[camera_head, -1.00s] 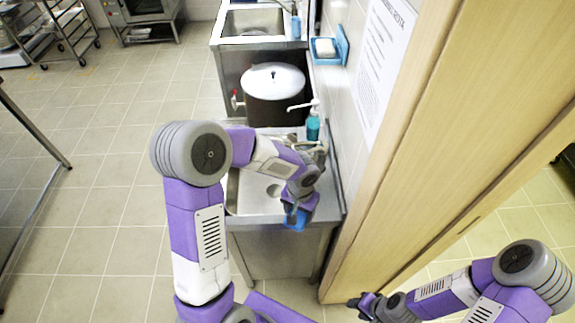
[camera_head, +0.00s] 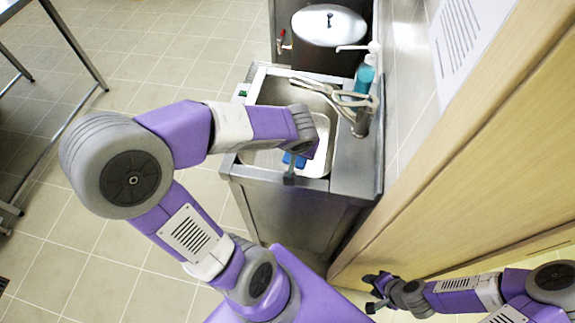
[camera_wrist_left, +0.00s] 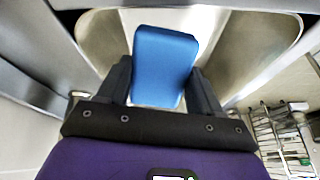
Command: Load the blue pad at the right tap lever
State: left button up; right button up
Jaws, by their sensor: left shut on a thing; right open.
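The blue pad (camera_wrist_left: 166,62) is between the two fingers of my left gripper (camera_wrist_left: 163,88), which is shut on it. In the head view a little of the pad (camera_head: 294,160) shows below my left gripper (camera_head: 297,166), over the front part of the sink basin (camera_head: 319,160). The grey tap with its long looped arms (camera_head: 335,92) stands at the right rim, behind my gripper and apart from it. I cannot tell which part is the right lever. My right gripper (camera_head: 376,292) is open and empty, low by the wooden wall.
A teal soap bottle (camera_head: 364,78) with a white pump stands behind the tap. A lidded pot (camera_head: 329,25) is farther back. The wooden wall panel (camera_head: 470,180) closes off the right side.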

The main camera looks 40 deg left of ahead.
pick_arm(q)
jog(key=shift+s+a+f+n+t+y+b, duration=0.25)
jog(key=shift+s+a+f+b, duration=0.15)
jog(key=shift+s+b, duration=0.2)
jog(key=shift+s+a+f+n+t+y+b, duration=0.15)
jog(key=shift+s+a+f+n+b, duration=0.15)
jog(key=shift+s+a+b, duration=0.25)
jog(key=w+a+f, duration=0.2)
jog(key=w+a, duration=0.5)
jog(key=w, duration=0.4)
jog(key=shift+w+a+f+p, duration=0.3)
jog(key=shift+w+f+p, duration=0.05)
jog(key=shift+f+p, duration=0.05)
pick_arm(e)
jog(key=shift+f, duration=1.3)
